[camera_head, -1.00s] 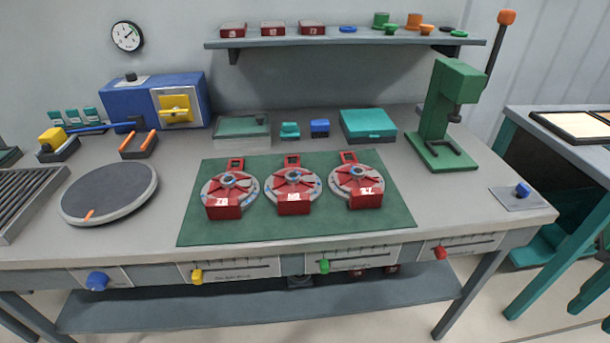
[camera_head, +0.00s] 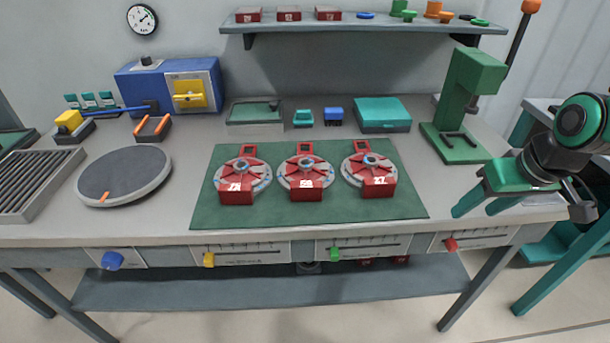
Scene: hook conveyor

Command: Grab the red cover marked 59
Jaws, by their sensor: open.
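Three round grey units with red spoked parts and red front blocks sit in a row on a green mat (camera_head: 310,215). The left red cover (camera_head: 237,197), middle red cover (camera_head: 306,193) and right red cover (camera_head: 378,189) each bear a small white label. The middle label looks like 59, but the print is small and blurred. My gripper (camera_head: 476,211), with green fingers, is in at the right, over the bench's right end. It is open and empty, well to the right of the covers and apart from them.
A green press (camera_head: 461,95) stands behind my gripper. A teal box (camera_head: 382,114) and small blocks lie behind the mat. A wall shelf (camera_head: 360,27) holds more red blocks. A round grey plate (camera_head: 125,172) is left. Knobs line the front edge.

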